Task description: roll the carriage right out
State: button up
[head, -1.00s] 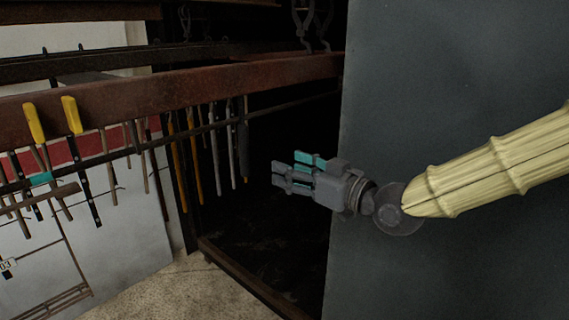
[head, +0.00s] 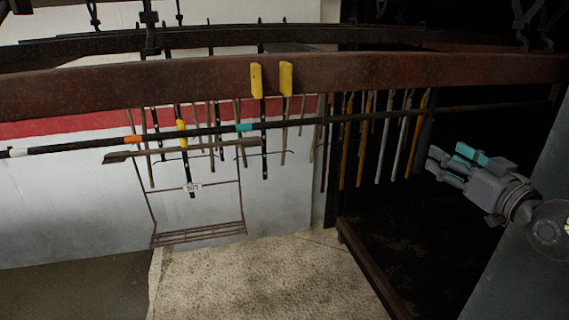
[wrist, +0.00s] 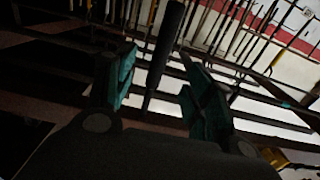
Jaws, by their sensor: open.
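A hanging frame with a wire shelf (head: 200,233) and a small number plate (head: 193,187) hangs below the rusty beam (head: 150,82); I take it to be part of the carriage, but cannot be sure. A long dark bar (head: 340,118) with orange, teal and white bands runs across beneath the beam. My gripper (head: 447,164) is at the right in the head view, open and empty, pointing left. In the wrist view a dark upright handle (wrist: 164,55) shows between the teal-padded fingers (wrist: 155,98), apparently beyond them. Whether it touches them I cannot tell.
Two yellow blocks (head: 271,80) sit on the beam's face. Several coloured rods (head: 362,140) hang in the dark opening left of my gripper. A grey panel (head: 535,245) stands at the right. The pale floor (head: 260,275) at lower middle is clear.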

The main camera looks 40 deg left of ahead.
aim_at(428, 145)
jog(key=shift+x, duration=2.1)
jog(key=shift+a, duration=0.1)
jog(key=shift+x, duration=1.2)
grip_shut()
